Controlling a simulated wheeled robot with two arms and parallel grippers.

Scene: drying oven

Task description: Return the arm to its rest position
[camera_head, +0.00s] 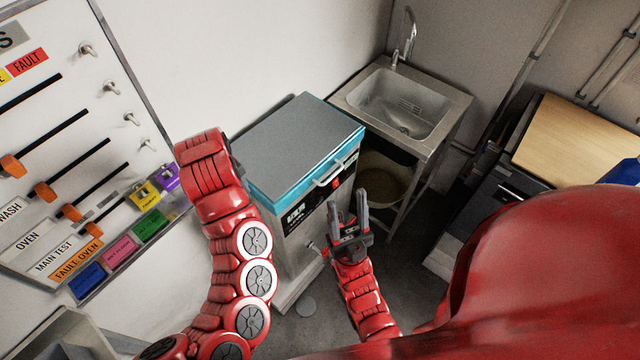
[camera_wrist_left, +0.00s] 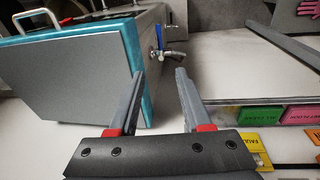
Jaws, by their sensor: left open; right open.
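My left arm (camera_head: 240,245) rises in the head view between the wall panel and the drying oven; its gripper is hidden there. The left wrist view shows my left gripper (camera_wrist_left: 160,73) open, with nothing between its two grey fingers. My right gripper (camera_head: 348,198) is open and empty, fingers up, in front of the oven's right side. The drying oven (camera_head: 303,140) has a flat grey top with a teal rim and a front handle (camera_head: 328,172). Its lid looks shut. The oven also shows at the left in the left wrist view (camera_wrist_left: 75,75).
A panel (camera_head: 70,130) with orange-knobbed sliders, coloured labels and padlocks stands close left of my left arm. A metal sink (camera_head: 400,103) stands behind the oven to the right. A wooden-topped bench (camera_head: 575,140) is at the far right. Open floor shows between oven and bench.

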